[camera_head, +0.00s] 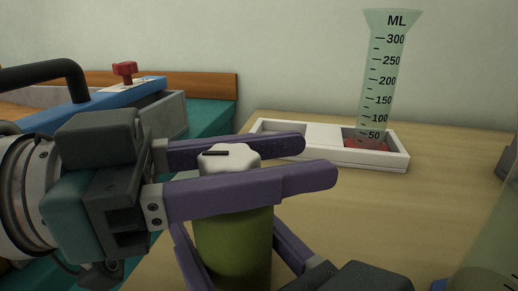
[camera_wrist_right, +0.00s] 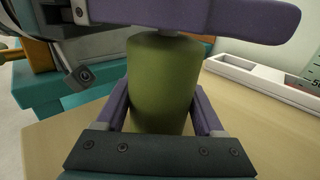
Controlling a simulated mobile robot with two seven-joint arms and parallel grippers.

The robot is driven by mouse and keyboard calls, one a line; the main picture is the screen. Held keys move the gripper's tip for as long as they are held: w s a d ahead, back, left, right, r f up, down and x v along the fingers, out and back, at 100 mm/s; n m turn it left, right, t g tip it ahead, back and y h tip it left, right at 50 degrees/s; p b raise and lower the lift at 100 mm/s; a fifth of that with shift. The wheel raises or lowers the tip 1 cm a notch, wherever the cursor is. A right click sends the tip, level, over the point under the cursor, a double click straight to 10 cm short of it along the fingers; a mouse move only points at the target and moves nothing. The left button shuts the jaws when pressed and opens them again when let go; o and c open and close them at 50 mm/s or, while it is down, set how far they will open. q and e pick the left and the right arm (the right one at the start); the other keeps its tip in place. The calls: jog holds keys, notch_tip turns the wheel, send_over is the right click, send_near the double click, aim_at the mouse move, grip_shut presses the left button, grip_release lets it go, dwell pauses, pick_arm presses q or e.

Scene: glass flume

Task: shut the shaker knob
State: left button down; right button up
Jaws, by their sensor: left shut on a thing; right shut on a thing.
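The shaker has a green body (camera_head: 235,245) and stands upright over the wooden table. Its white knob (camera_head: 228,160), with a short black mark on top, sits at the shaker's upper end. My left gripper (camera_head: 320,160) comes in from the left, its two purple fingers shut on either side of the knob. My right gripper (camera_wrist_right: 161,92) is shut around the green body (camera_wrist_right: 163,75), one finger on each side. In the right wrist view a left finger crosses above the body and hides most of the knob. Whether the shaker's base touches the table is hidden.
A white tray (camera_head: 310,135) stands behind on the table (camera_head: 455,185). A clear measuring cylinder (camera_head: 383,85) stands in its right part, with something red at its foot. At the back left is a blue fixture (camera_head: 95,108) with a red knob (camera_head: 124,70). A transparent object (camera_head: 495,245) is at the right edge.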

pick_arm(q)
jog(key=shift+t, duration=0.3)
jog(key=shift+w+r+n+t+y, duration=0.15)
jog(key=shift+n+t+y, duration=0.3)
jog(key=shift+n+t, duration=0.7)
jog(key=shift+w+f+n+t+y, duration=0.15)
jog(key=shift+n+t+y, duration=0.45)
jog(key=shift+t, duration=0.85)
pick_arm(e)
jog(key=shift+a, duration=0.1)
pick_arm(q)
jog(key=shift+w+a+r+n+t+y, duration=0.15)
jog(key=shift+n+t+y, duration=0.25)
jog(key=shift+n+t, duration=0.2)
jog(key=shift+w+r+n+t+y, duration=0.1)
jog(key=shift+n+t+y, duration=0.25)
jog(key=shift+n+t, duration=0.25)
pick_arm(e)
jog(key=shift+s, duration=0.1)
pick_arm(q)
jog(key=shift+w+a+t, duration=0.1)
jog(key=shift+t, duration=0.2)
jog(key=shift+w+a+f+n+y, duration=0.1)
jog(key=shift+n+y, duration=0.15)
jog(key=shift+y, duration=0.15)
jog(key=shift+c, duration=2.2)
grip_release()
jog(key=shift+a+f, duration=0.1)
